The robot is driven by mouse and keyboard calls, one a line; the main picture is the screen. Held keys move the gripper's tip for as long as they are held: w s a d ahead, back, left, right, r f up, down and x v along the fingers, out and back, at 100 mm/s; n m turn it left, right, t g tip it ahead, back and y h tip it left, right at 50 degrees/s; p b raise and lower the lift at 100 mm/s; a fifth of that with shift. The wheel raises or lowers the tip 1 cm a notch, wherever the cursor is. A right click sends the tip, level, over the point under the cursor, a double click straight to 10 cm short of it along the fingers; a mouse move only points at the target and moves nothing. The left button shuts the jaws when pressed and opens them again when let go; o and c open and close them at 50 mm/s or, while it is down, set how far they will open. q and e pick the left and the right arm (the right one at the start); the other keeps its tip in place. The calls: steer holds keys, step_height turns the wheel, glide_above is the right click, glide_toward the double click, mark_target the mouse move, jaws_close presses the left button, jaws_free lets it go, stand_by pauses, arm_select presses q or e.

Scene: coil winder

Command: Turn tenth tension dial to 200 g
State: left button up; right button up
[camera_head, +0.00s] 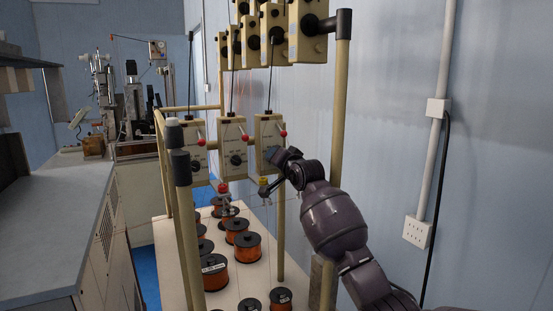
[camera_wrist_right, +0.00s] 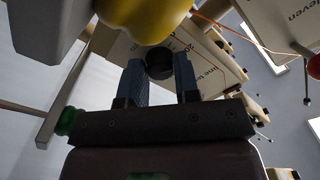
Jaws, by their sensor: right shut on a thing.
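My right gripper (camera_head: 268,172) reaches in from the right to the rightmost of the lower row of cream tensioner boxes (camera_head: 267,132). In the right wrist view its two blue ridged fingers (camera_wrist_right: 160,78) close from both sides around a dark round dial (camera_wrist_right: 159,62) on the underside-facing face of a cream box (camera_wrist_right: 118,48). In the head view the gripper and wrist hide this dial. Its scale and pointer cannot be read, and the box's printed label is only partly legible. My left gripper is not in view.
Two neighbouring boxes (camera_head: 233,144) with black dials and red-balled levers stand to the left. More boxes (camera_head: 309,30) hang above. Copper wire spools (camera_head: 247,246) stand on the board below. Upright posts (camera_head: 178,225) flank them. In the wrist view, a yellow rounded part (camera_wrist_right: 145,15) is close by.

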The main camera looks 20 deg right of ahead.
stand_by(0.5)
steer(key=o, duration=0.9)
steer(key=shift+s+d+b, duration=0.1)
steer(key=shift+s+b, duration=0.7)
steer(key=shift+s, duration=2.95)
